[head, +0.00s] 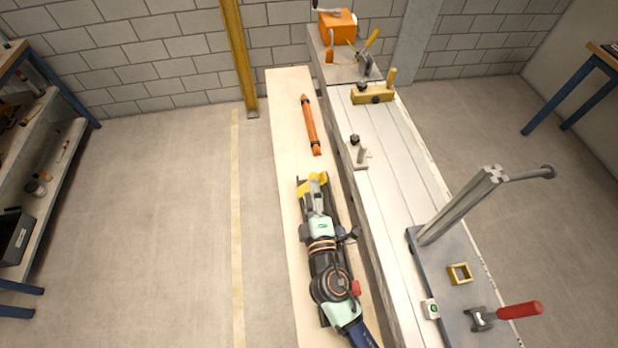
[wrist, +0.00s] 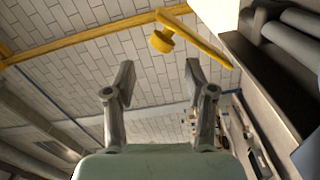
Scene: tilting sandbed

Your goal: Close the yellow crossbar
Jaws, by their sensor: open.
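A yellow bar (wrist: 203,44) with a round yellow end piece crosses the upper middle and right of the wrist view. It looks like the crossbar. In the head view a yellow piece (head: 311,184) shows just at the tip of my gripper, partly hidden by it; it seems to be the same bar. My gripper (wrist: 159,75) is open, its two fingers apart with nothing between them. The bar lies beyond the fingertips, and no contact shows. In the head view my gripper (head: 315,193) is low over the pale bench strip, pointing toward the back wall.
An orange tool (head: 311,125) lies on the pale strip (head: 287,92) ahead. To the right, the long white bed carries a yellow block with a handle (head: 372,94), a small post fixture (head: 357,153), a grey column (head: 462,205) and a red-handled clamp (head: 518,310). The floor at left is clear.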

